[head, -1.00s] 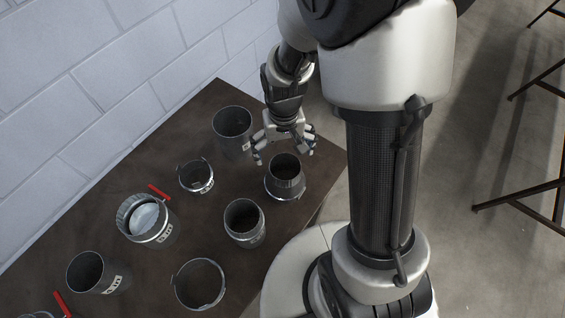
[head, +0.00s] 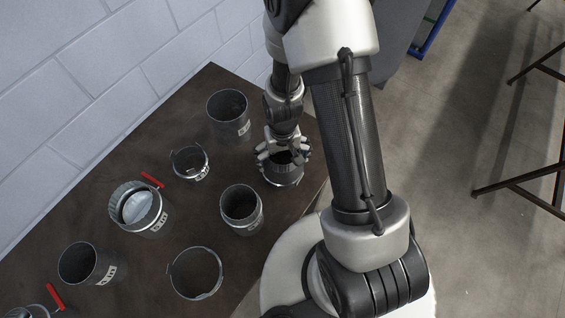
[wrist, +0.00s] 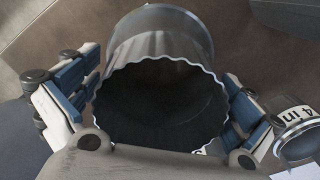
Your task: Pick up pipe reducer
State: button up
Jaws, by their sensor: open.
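The pipe reducer (head: 284,178), a grey metal piece with a wider lower part, stands upright near the right edge of the dark table. My gripper (head: 283,156) is over its top, with fingers on both sides, and hides part of it. In the wrist view the reducer (wrist: 160,45) shows its wavy crimped rim and dark opening between my fingers. My gripper (wrist: 158,88) is open there, a blue-padded finger on each side of the reducer. Whether the pads touch the wall I cannot tell.
A tall pipe (head: 230,128) stands behind to the left, a small clamp ring (head: 190,162) left of it, and a short pipe (head: 242,210) in front. More ducts, some with red handles, cover the left of the table (head: 95,205). A white brick wall (head: 90,75) runs behind.

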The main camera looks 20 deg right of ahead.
jog(key=shift+c, duration=0.4)
jog(key=c, duration=0.9)
jog(key=shift+c, duration=0.3)
jog(key=shift+r, duration=0.15)
